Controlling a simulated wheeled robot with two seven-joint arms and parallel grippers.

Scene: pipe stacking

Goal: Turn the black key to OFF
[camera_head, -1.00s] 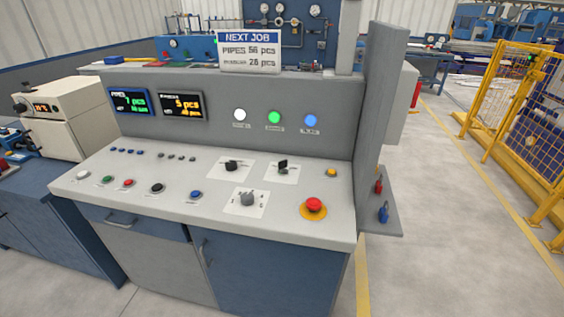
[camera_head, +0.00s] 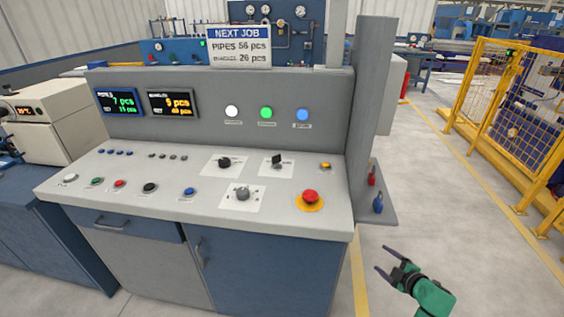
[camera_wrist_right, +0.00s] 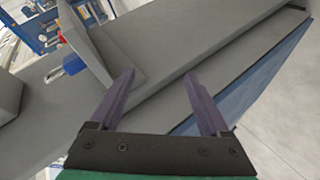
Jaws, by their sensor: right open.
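A small black key (camera_head: 277,160) stands up from a white label plate on the sloped top of the control desk (camera_head: 120,205), right of centre in the head view. The lettering on its plate is too small to read. A black knob (camera_head: 223,163) sits on a similar plate to its left. My right gripper (camera_head: 381,260) is open and empty, off the desk's right front corner and well apart from the key. In the right wrist view its two fingers (camera_wrist_right: 159,75) are spread over grey desk surfaces, with the key not seen there. My left gripper is not in view.
A grey selector (camera_head: 242,194) and a red emergency button (camera_head: 310,197) on a yellow ring sit nearer the desk front. A tall grey side panel (camera_head: 374,100) rises at the desk's right, with red and blue padlocks (camera_head: 378,204) beside it. The floor right of the desk is clear.

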